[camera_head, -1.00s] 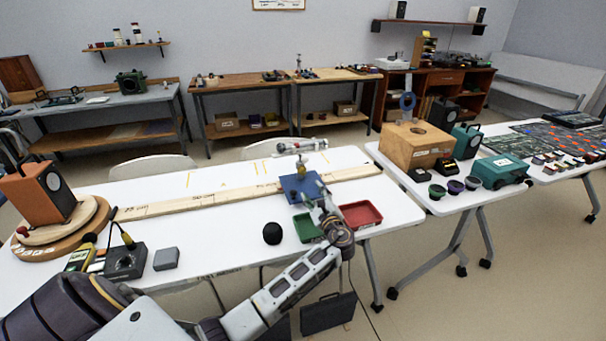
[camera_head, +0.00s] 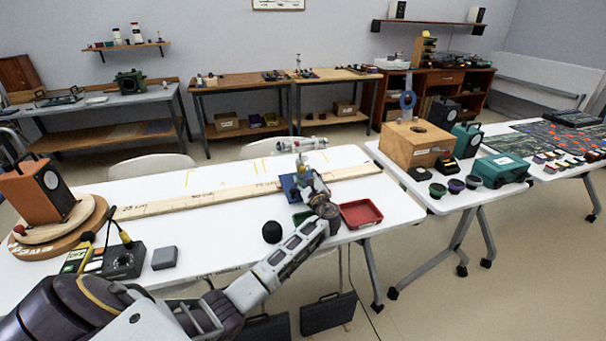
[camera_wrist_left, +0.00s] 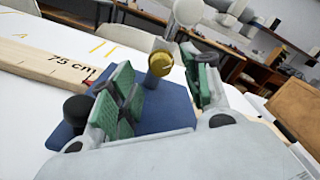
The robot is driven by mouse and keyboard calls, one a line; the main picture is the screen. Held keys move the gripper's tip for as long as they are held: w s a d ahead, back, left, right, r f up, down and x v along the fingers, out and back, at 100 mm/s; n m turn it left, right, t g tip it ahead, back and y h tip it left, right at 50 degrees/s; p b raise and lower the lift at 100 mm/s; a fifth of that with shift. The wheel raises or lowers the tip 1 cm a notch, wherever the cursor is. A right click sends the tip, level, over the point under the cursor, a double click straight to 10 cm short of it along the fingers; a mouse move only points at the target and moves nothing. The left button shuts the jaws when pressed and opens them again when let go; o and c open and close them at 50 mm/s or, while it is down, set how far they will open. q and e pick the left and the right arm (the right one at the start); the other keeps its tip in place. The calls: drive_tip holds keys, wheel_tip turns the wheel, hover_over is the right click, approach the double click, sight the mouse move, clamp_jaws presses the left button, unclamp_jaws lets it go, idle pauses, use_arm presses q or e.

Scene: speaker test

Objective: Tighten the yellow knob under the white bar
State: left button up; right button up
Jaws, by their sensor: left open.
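The white bar (camera_head: 301,144) lies level on a stand with a blue base (camera_head: 286,187) at the back of the white table. In the wrist view the yellow knob (camera_wrist_left: 160,63) sits on a post above the blue base (camera_wrist_left: 168,108), just below a white rounded part. My left gripper (camera_head: 304,177) reaches the stand from the front. In the wrist view its green-padded fingers (camera_wrist_left: 160,72) are open, one on each side of the knob, with gaps visible. In the head view the knob is too small and covered to make out clearly. My right gripper is not in view.
A long wooden ruler board (camera_head: 205,198) lies across the table beside the base.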

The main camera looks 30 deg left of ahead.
sight(303, 171)
use_arm(q)
drive_tip(key=shift+x, duration=2)
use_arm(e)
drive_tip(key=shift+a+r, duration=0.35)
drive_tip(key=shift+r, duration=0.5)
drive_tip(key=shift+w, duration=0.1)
use_arm(q)
drive_tip(key=shift+c, duration=0.8)
drive_tip(key=c, duration=0.9)
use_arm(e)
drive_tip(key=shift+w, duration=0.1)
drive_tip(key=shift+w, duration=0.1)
